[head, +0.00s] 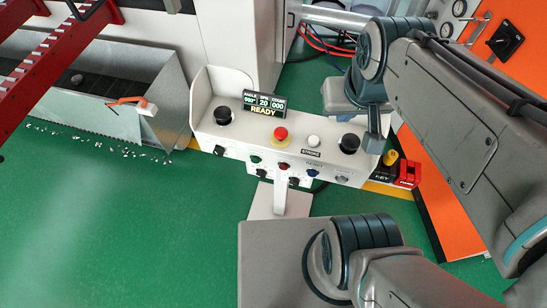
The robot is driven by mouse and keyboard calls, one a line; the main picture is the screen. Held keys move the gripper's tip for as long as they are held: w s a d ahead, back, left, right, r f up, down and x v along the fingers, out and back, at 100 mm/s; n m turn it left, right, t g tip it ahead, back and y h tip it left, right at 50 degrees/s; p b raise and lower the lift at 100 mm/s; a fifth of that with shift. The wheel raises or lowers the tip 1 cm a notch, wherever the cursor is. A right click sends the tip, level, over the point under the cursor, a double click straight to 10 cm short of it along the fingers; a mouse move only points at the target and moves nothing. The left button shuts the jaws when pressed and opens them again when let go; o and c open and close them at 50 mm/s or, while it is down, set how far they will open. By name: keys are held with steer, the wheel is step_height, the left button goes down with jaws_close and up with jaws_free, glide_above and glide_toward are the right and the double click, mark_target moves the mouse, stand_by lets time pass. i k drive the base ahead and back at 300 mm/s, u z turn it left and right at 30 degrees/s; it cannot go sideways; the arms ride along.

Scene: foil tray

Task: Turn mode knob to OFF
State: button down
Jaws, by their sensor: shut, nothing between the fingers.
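A white control console (230,140) stands in the middle of the head view. My gripper (373,143) is shut and empty, pointing down at the console's right end, just right of a large black button (349,143). I cannot tell whether it touches anything.
The console top has a display (264,103) reading READY, a red mushroom button (281,133) and a white button (313,141). A red device (408,173) stands at the right end, beside an orange cabinet (440,185). A metal bin is at left; green floor lies open at lower left.

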mark_target(219, 152)
steer(key=z, duration=0.05)
steer(key=k, duration=1.1)
steer(key=u, duration=1.05)
steer(key=i, duration=0.85)
steer(key=u, duration=0.15)
